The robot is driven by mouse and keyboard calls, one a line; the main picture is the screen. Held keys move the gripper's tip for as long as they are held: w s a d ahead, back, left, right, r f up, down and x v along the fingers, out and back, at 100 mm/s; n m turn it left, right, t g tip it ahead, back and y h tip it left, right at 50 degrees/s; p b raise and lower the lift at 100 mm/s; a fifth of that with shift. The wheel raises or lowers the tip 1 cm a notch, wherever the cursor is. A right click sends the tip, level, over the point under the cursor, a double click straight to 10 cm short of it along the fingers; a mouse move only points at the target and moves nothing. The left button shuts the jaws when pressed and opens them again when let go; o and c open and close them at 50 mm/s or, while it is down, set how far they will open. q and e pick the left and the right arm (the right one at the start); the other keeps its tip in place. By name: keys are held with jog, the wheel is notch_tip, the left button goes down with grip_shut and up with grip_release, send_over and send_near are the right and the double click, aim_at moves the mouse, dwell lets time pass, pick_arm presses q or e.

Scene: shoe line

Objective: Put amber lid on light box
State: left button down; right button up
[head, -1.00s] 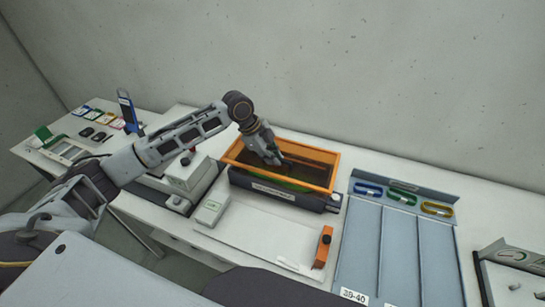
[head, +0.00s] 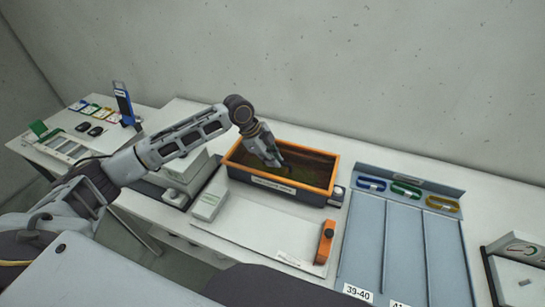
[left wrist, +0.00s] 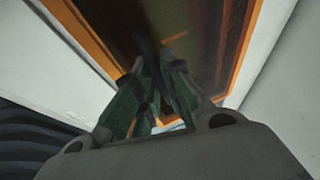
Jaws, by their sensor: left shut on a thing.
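The amber lid (head: 320,188) has an orange rim and a dark see-through panel. It lies over the dark light box (head: 290,196) at the back of the table, and its orange rim now sits at the box's top edge. My left gripper (head: 276,162) is shut on the lid from above, over its middle. In the left wrist view the fingers (left wrist: 158,95) meet at a dark upright part, likely the lid's handle, with the orange rim around. The fingertips are partly hidden there. My right gripper is not in view.
A pale box (head: 209,206) and a white mat (head: 262,232) with an orange tool (head: 325,243) lie in front of the light box. A blue-grey rack (head: 405,250) with coloured loops stands to the right. A grey device (head: 185,175) stands left, close to my arm.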

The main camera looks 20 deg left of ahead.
pick_arm(q)
jog(key=shift+f, duration=0.2)
jog(key=c, duration=1.4)
grip_release()
jog(key=shift+c, duration=0.2)
jog(key=v, duration=1.2)
jog(key=shift+s, duration=0.1)
jog(key=shift+s+f, duration=0.1)
jog(key=shift+s, duration=0.05)
